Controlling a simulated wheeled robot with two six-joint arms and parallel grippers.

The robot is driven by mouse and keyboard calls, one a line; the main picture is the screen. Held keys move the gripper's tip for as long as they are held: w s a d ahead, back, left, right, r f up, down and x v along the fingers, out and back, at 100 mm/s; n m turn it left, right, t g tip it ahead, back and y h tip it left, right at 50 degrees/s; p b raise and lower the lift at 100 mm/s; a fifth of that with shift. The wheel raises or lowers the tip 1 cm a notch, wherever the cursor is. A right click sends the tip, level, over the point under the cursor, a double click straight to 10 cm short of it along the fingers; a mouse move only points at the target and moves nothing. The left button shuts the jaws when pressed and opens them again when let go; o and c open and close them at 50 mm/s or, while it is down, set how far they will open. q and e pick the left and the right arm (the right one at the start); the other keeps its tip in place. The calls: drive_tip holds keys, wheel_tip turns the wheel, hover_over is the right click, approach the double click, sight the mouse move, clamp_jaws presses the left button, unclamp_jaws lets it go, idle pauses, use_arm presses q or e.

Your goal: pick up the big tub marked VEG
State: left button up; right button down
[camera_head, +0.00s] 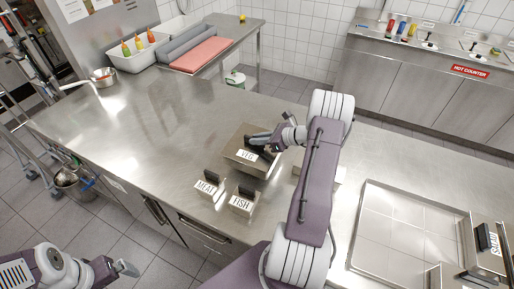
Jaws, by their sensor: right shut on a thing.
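The big tub marked VEG (243,163) is a metal box with a white label and a dark handle on top. It is near the middle of the steel worktop (150,125); I cannot tell whether it touches the top. My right gripper (258,142) reaches over it from the right and is shut on it at the handle; its fingertips are partly hidden. Two smaller tubs stand in front, one marked MEAT (207,187) and one marked FISH (242,204). My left gripper (129,269) is low at the left, away from the tubs, its jaws unclear.
A framed glass-like panel (405,235) and another labelled tub (490,243) are at the right. A red board (201,54) and a white bin with bottles (137,57) are at the back. A bowl (103,77) is back left. The worktop's left part is clear.

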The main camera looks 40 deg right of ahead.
drive_tip(key=w+d+r, duration=0.1)
drive_tip(key=d, duration=0.1)
drive_tip(key=w+d+r+b, duration=0.1)
drive_tip(key=w+d+r, duration=0.1)
drive_tip(key=d, duration=0.1)
drive_tip(key=w+d+r, duration=0.2)
drive_tip(key=shift+w+d+r+b, duration=0.15)
drive_tip(key=shift+d+r+b, duration=0.05)
drive_tip(key=shift+d+b, duration=0.2)
drive_tip(key=shift+w+d+r, duration=0.45)
drive_tip(key=shift+d+r, duration=0.05)
drive_tip(key=shift+d, duration=0.15)
